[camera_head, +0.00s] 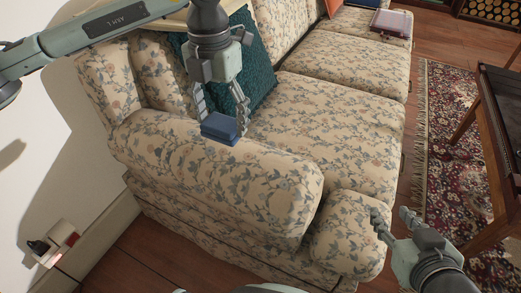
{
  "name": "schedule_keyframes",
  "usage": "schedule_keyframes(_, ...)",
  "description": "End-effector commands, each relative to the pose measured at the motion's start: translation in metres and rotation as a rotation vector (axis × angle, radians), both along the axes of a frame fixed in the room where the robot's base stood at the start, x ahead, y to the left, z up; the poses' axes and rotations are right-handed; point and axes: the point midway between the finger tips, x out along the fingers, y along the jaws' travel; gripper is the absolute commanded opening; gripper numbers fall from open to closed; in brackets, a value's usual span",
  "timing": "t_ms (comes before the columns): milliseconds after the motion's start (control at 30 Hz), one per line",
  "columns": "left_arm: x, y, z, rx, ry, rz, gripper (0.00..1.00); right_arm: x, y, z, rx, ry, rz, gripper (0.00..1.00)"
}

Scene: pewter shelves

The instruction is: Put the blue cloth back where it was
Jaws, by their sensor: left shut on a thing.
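The blue cloth (220,129) is a small folded block at the top of the flowered sofa's near arm (235,180). I cannot tell whether it rests on the arm or hangs just above it. My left gripper (221,116) points down from above, with its fingers on either side of the cloth, shut on it. My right gripper (391,213) is open and empty, to the right of the front end of the sofa arm.
A teal cushion (262,75) leans on the sofa behind my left gripper. A pinkish book-like item (392,22) lies on the far seat. A dark wooden table (497,130) stands on a patterned rug (455,110) at right. The near seat cushions are clear.

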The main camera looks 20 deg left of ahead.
Motion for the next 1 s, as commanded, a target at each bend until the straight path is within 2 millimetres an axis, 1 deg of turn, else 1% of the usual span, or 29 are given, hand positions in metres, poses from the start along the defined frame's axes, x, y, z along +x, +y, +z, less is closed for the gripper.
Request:
schedule_keyframes(33,0.003,-0.013,-0.008,0.0,0.004,-0.005,0.45,0.0,0.0,0.0,0.0,0.002,0.0,0.4)
schedule_keyframes(200,0.017,-0.05,-0.031,0.0,0.002,-0.005,0.45,0.0,-0.001,-0.001,-0.001,0.004,-0.001,0.4)
schedule_keyframes(300,0.024,-0.069,-0.043,0.0,0.001,-0.003,0.45,0.0,-0.001,-0.001,-0.001,0.004,-0.001,0.4)
schedule_keyframes(400,0.029,-0.081,-0.051,0.0,0.002,-0.002,0.45,0.0,-0.001,-0.001,-0.001,0.003,-0.001,0.4)
schedule_keyframes(500,0.031,-0.087,-0.055,0.0,0.0,0.0,0.45,0.0,0.0,0.0,-0.001,0.002,-0.001,0.4)
schedule_keyframes(633,0.031,-0.088,-0.063,0.001,0.002,0.0,0.45,0.0,0.0,0.0,0.0,-0.001,0.0,0.4)
schedule_keyframes(800,0.031,-0.087,-0.088,0.002,0.003,0.001,0.45,0.002,0.002,0.002,0.005,-0.014,0.003,0.4)
schedule_keyframes(867,0.031,-0.088,-0.094,0.0,0.002,0.001,0.45,0.002,0.003,0.003,0.007,-0.021,0.005,0.4)
schedule_keyframes(1000,0.032,-0.088,-0.096,0.001,0.0,0.0,0.45,0.003,0.004,0.005,0.012,-0.032,0.007,0.4)
